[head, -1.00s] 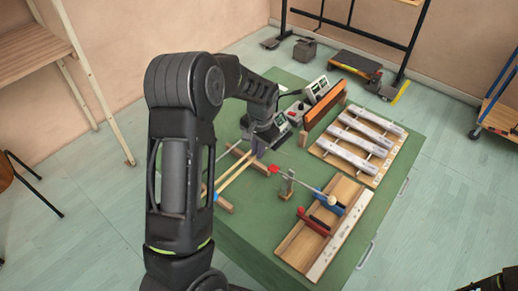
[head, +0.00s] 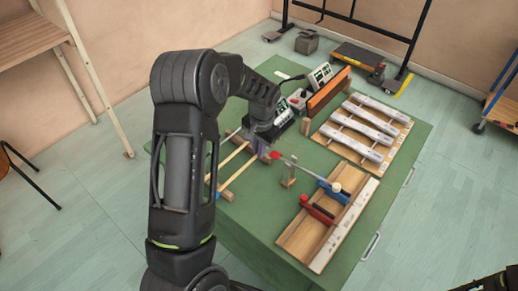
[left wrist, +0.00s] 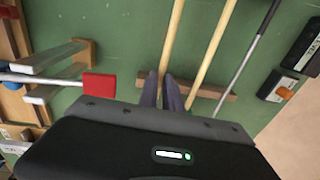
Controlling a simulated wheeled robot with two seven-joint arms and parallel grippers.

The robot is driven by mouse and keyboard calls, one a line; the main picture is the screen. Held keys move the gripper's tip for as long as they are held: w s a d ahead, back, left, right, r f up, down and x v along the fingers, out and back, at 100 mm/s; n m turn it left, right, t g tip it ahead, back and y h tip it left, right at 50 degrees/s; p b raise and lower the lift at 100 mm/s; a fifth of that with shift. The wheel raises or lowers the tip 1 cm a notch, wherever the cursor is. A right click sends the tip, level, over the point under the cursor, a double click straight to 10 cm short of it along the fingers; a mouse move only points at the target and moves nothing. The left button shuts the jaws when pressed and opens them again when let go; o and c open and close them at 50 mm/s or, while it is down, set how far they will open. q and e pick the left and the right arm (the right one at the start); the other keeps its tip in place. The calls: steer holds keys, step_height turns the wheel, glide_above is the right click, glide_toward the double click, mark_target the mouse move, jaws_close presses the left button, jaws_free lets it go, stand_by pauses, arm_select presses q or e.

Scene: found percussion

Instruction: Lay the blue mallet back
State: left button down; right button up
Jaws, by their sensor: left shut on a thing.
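My left gripper (head: 264,154) is shut on the wooden handle of the blue mallet (head: 239,176), low over the green table at the rack. The handle also shows in the left wrist view (left wrist: 172,40), running from the far edge to my fingers (left wrist: 166,92). The mallet's blue head is mostly hidden behind my arm in the head view. A second wooden handle (left wrist: 212,50) lies parallel beside it across the wooden rack bar (left wrist: 210,92). I cannot tell whether the held handle touches the bar.
A red-headed beater (head: 276,155) on a metal shaft lies close right of my gripper, by a small wooden post (head: 289,172). A wooden tray (head: 298,236) with red and blue clamps, pale bars (head: 367,130) and grey boxes (head: 319,74) stand on the table (head: 240,215).

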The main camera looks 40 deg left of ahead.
arm_select(q)
steer(key=shift+f+b, duration=0.3)
steer(key=shift+b, duration=0.05)
stand_by(0.4)
steer(key=c, duration=1.5)
jaws_free()
steer(key=shift+o, duration=0.2)
step_height(320, 180, up, 8)
steer(key=b, duration=0.1)
steer(key=shift+s+d, duration=0.15)
steer(key=shift+d, duration=0.15)
steer(key=shift+f, duration=0.15)
